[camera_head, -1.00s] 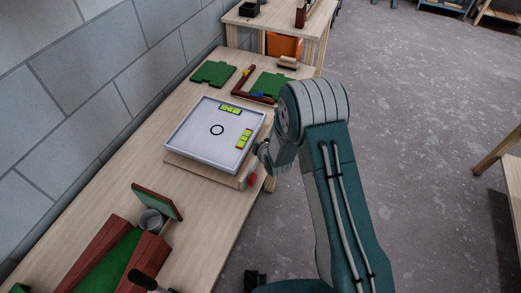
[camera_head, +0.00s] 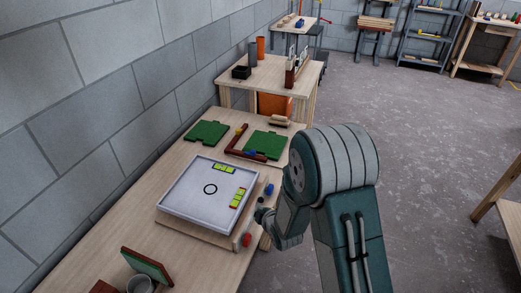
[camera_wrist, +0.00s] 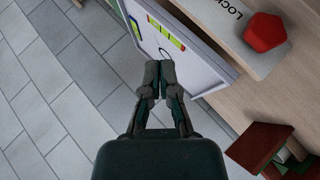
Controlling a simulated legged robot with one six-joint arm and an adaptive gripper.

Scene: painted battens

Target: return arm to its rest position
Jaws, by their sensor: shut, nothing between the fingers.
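My arm (camera_head: 345,200) is folded at the right of the bench in the head view. My gripper (camera_wrist: 160,72) is shut and empty in the wrist view, its fingertips together in front of the white tray. In the head view my gripper (camera_head: 264,216) is small, partly hidden by my own arm, beside the tray's right edge. I cannot tell how wide the gap to the tray is. The white tray (camera_head: 185,190) has a black ring and two yellow-green levels on it, and rests on a wooden base. It also shows in the wrist view (camera_wrist: 195,70).
A red knob (camera_head: 246,240) sits at the base's front corner. Green plates (camera_head: 207,132) and a brown L-shaped batten (camera_head: 236,146) lie behind the tray. A tilted green panel (camera_head: 146,266) and a cup stand at the front. Open floor (camera_head: 410,130) lies to the right.

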